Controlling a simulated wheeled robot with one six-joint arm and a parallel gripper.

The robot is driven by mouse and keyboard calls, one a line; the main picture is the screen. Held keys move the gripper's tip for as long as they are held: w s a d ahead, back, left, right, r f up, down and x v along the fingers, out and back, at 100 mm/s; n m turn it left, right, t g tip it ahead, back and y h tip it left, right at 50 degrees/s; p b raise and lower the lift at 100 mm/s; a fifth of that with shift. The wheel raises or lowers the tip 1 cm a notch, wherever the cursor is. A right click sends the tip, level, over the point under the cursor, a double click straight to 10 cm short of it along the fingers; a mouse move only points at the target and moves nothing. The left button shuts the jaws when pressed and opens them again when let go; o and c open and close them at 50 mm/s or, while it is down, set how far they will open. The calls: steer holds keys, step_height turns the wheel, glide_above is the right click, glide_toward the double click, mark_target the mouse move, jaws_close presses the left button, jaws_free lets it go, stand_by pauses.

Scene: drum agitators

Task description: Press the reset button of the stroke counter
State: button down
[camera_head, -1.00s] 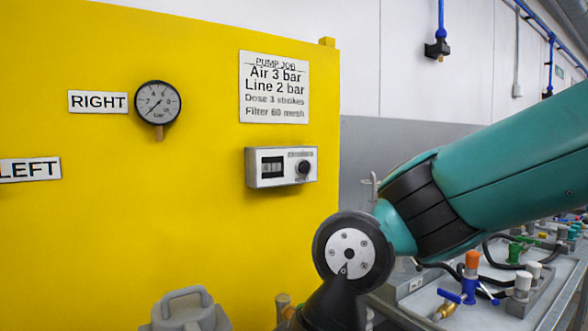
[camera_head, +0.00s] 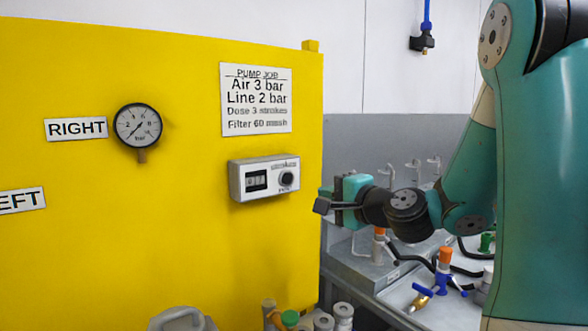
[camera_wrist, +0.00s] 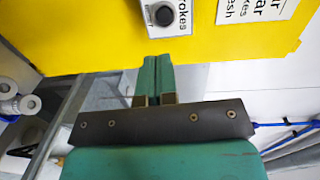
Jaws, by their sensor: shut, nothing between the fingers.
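The stroke counter (camera_head: 248,189) is a grey box on the yellow panel, with a small dark number window (camera_head: 257,181) at its left and a round black reset button (camera_head: 286,179) at its right. In the wrist view the counter (camera_wrist: 148,38) is at the top, partly cut off, with the black button (camera_wrist: 164,16) facing the camera. My gripper (camera_head: 322,205) is to the right of the counter, slightly lower, and apart from it. Its teal fingers (camera_wrist: 153,62) are shut together and point toward the box in the wrist view. The fingertips do not visibly touch the button.
A pressure gauge (camera_head: 138,126), a RIGHT label (camera_head: 76,129) and a PUMP JOB sign (camera_head: 256,98) are on the yellow panel (camera_head: 180,230). A bench with hoses and a blue valve with an orange cap (camera_head: 445,270) stands at the right. White bottles (camera_head: 343,316) stand low in front.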

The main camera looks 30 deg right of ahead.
steer(key=shift+d+r+m+h, duration=0.2)
steer(key=shift+d+m+h, duration=0.2)
steer(key=shift+d, duration=0.2)
steer(key=p, duration=0.8)
glide_toward(287, 178)
steer(key=w, duration=0.6)
steer(key=shift+w, duration=0.1)
steer(key=shift+w+f+p, duration=0.3)
steer(key=shift+w+p, duration=0.05)
steer(key=shift+w, duration=0.3)
